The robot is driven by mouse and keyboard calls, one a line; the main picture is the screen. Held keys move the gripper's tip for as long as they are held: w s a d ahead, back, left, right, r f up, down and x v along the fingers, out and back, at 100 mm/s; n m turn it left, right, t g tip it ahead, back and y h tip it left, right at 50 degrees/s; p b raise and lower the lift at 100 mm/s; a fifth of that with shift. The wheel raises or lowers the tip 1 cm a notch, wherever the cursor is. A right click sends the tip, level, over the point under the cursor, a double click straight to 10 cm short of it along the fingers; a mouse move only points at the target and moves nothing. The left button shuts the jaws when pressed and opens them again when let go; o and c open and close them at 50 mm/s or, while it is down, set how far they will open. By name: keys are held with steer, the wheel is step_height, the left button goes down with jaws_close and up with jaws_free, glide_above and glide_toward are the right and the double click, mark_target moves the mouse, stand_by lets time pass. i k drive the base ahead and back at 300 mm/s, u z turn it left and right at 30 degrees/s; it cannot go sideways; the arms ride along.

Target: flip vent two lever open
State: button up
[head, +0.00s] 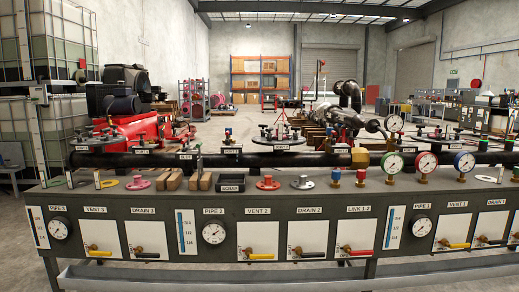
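In the head view, the VENT 2 panel (257,236) is a white plate on the front of the grey bench, right of the PIPE 2 gauge (214,233). Its label (257,211) sits above it. The vent two lever (261,257) has a yellow handle that lies about level and points right from a small brass valve low on the plate. My gripper is not in view.
Similar levers flank it: DRAIN 2 with a black handle (314,254), LINK 1-2 with a red handle (360,252), VENT 3 with a yellow handle (100,253). A grey ledge (200,274) runs below the panels. Wooden blocks (190,182) and flanges lie on the bench top.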

mark_target(248, 251)
steer(key=k, duration=1.35)
steer(key=z, duration=0.3)
steer(key=i, duration=0.5)
steer(key=z, duration=0.55)
steer(key=i, duration=1.3)
steer(key=u, duration=0.4)
